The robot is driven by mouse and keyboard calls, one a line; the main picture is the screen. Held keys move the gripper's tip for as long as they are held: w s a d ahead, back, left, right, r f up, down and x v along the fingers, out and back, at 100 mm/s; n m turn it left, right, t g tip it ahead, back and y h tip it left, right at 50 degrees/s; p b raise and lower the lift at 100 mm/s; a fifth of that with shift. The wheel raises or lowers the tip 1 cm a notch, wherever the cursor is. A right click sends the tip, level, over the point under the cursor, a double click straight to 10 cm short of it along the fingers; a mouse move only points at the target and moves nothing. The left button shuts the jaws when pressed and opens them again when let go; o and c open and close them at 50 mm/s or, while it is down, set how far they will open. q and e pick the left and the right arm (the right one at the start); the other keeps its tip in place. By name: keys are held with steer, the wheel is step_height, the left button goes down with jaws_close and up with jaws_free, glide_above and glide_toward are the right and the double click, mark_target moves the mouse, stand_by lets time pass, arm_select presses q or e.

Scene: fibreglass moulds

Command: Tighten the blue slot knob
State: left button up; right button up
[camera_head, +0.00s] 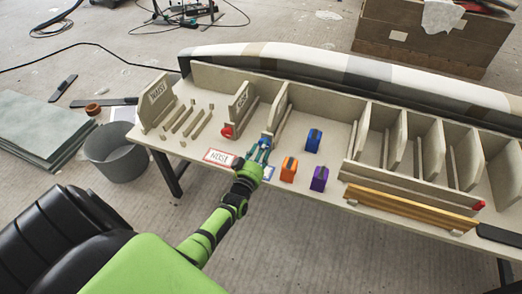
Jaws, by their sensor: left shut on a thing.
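The blue slot knob (267,141) sits at the front end of a slot in the wooden rack, at the foot of an upright divider panel. My left gripper (262,151) reaches in from the lower left and is shut on this knob. Its fingers cover much of the knob, so the exact grip and the knob's seating are hard to tell. My right gripper is out of view.
Blue (313,140), orange (289,169) and purple (319,179) blocks stand on the table (345,140) right of my gripper. A red knob (227,131) is to the left, beside a divider. A red-framed sign (219,157) lies close by.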

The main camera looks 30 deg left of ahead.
arm_select(q)
steer(key=o, duration=1.1)
steer(key=shift+o, duration=0.2)
steer(key=v, duration=1.2)
